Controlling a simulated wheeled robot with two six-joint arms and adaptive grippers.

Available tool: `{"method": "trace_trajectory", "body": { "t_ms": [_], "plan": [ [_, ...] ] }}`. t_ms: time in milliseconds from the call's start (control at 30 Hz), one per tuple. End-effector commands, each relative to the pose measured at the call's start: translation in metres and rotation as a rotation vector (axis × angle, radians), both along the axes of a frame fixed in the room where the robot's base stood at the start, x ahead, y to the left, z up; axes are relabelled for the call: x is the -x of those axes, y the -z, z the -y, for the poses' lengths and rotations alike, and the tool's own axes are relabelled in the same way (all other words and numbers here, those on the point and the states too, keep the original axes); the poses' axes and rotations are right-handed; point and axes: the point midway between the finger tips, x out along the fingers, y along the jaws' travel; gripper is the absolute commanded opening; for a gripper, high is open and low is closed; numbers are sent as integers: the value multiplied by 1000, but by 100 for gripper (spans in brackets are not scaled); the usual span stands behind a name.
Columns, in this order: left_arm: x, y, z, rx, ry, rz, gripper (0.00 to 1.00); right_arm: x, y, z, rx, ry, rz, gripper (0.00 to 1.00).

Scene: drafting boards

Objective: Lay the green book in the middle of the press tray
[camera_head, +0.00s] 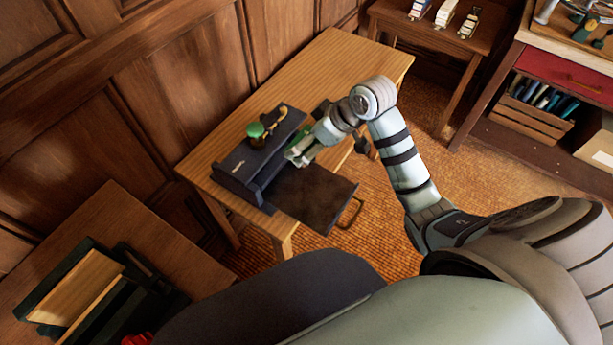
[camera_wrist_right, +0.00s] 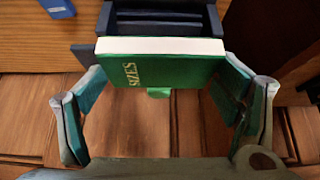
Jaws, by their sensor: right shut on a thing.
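The green book (camera_wrist_right: 160,75) is in the right wrist view, with "SIZES" on its cover and its white page edge toward the top. My right gripper (camera_head: 298,154) is shut on it, one finger at each side. In the head view the gripper is by the dark press (camera_head: 240,168), above or beside the inner end of the pulled-out press tray (camera_head: 312,192). The tray's visible surface is bare. The book is hard to tell from the gripper there, and its height over the tray is unclear. My left gripper is out of view.
The press has a green knob (camera_head: 255,130) and stands on a wooden table (camera_head: 335,62) with bare wood at its far end. A loop handle (camera_head: 351,213) sticks out at the tray's front. A small blue object (camera_wrist_right: 57,8) shows in the wrist view.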

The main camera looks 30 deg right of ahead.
Motion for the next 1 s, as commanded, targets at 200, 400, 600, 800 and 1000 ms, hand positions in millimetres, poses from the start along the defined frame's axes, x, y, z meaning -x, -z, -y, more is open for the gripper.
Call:
{"method": "trace_trajectory", "body": {
  "t_ms": [200, 400, 600, 800, 1000],
  "plan": [
    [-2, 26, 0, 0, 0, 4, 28, 3, 94, -2, -2, -3, -9, 53],
    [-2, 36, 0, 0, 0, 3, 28, 2, 144, -2, 0, -6, -4, 53],
    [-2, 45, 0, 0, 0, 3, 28, 2, 179, -2, -1, -5, -4, 53],
    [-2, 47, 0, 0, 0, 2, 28, 1, 191, -2, 1, -6, -1, 53],
    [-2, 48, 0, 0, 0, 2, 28, 1, 192, -2, 0, -6, -2, 53]
  ]
}}
